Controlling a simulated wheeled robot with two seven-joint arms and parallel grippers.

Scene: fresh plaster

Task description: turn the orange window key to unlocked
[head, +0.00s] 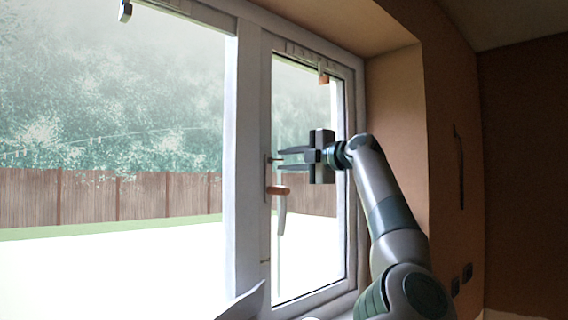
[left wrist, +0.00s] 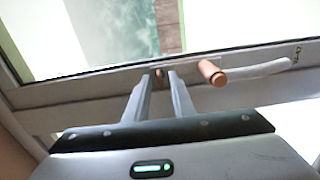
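The clearest orange part is a short cylinder (head: 279,190) on the window frame, at the top of a white handle (head: 282,216) that hangs down. Both also show in the left wrist view, as the orange cylinder (left wrist: 212,73) and the white handle (left wrist: 262,72). My left gripper (head: 279,157) is above the cylinder, its fingers pointing at the frame. A small dark brownish piece (left wrist: 159,72) shows between the fingertips; I cannot tell whether it is the key. The fingers (left wrist: 160,77) look apart, with a narrow gap. My right gripper is not in view.
The white window frame (head: 250,130) stands upright beside the fingers. The plaster reveal (head: 398,120) is to the right, close to my arm. Another small orange piece (head: 323,78) is at the top of the sash. A fence (head: 110,195) shows outside.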

